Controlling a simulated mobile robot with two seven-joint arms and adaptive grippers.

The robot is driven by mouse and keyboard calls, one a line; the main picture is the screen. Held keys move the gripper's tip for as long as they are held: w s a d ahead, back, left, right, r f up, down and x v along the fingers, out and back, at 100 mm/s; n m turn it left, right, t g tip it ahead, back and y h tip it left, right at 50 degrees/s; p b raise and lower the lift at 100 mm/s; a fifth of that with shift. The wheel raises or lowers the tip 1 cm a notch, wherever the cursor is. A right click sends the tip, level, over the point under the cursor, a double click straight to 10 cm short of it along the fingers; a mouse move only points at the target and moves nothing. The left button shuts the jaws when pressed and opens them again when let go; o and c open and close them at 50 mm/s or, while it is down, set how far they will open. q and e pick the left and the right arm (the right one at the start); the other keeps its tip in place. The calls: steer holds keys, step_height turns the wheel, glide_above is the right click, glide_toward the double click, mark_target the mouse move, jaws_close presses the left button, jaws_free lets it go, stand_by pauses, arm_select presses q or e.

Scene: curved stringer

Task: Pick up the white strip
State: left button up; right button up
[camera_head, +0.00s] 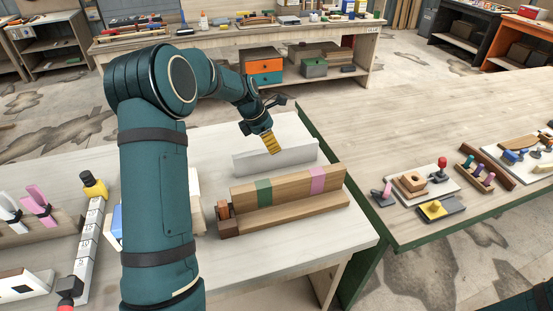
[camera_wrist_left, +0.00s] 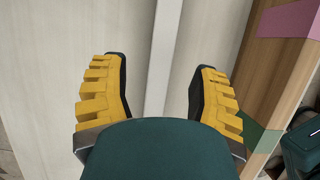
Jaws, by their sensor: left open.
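The white strip (camera_head: 262,163) is a long, pale bar standing on edge on the near workbench, behind the wooden piece. In the left wrist view, the strip (camera_wrist_left: 168,50) shows as a narrow bright band running between the fingers. My left gripper (camera_head: 272,145) reaches down over the strip's middle, its yellow pads hiding part of it. In the wrist view the left gripper (camera_wrist_left: 158,85) is open, one finger on each side of the strip, with gaps. Whether the fingertips are level with its top I cannot tell. My right gripper is out of view.
The wooden piece (camera_head: 290,195) with green and pink bands stands just in front of the strip. A ruler-like row of numbered blocks (camera_head: 88,240) lies to the left. A second bench (camera_head: 430,125) on the right carries small trays and tools.

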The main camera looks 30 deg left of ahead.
mark_target(278, 154)
arm_select(q)
steer(key=shift+b+x, duration=0.4)
steer(key=shift+x, duration=2.95)
steer(key=shift+d+r, duration=0.1)
jaws_close()
